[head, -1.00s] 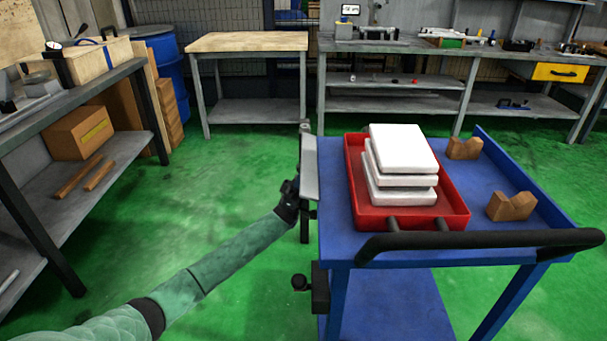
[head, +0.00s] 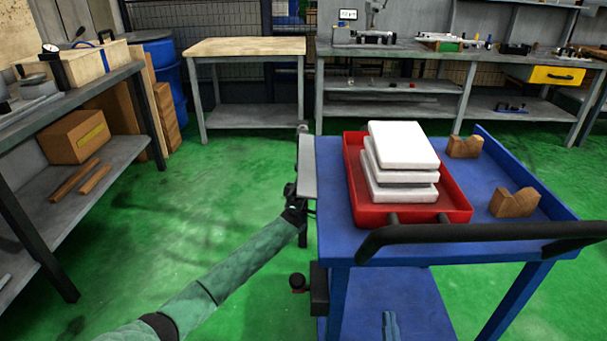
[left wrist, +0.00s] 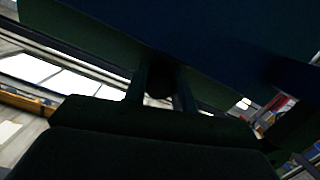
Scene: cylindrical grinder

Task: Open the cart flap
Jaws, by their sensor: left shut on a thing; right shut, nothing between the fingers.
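The blue cart (head: 332,238) stands right of centre in the head view. Its flap (head: 308,165), a narrow grey panel, is along the cart's left side and is seen at a steep angle. My left gripper (head: 291,192) is at the flap's outer side, mostly hidden by its own wrist. In the left wrist view its two fingers (left wrist: 162,88) close around a small dark rounded part below a dark panel. My right gripper (head: 390,326) shows only as bluish fingertips at the bottom edge, in front of the cart's lower shelf, shut and empty.
A red tray (head: 352,180) with stacked white blocks (head: 402,146) and two brown V-blocks (head: 514,203) are on the cart. A black handle (head: 480,234) crosses its near end. Green floor is clear to the left.

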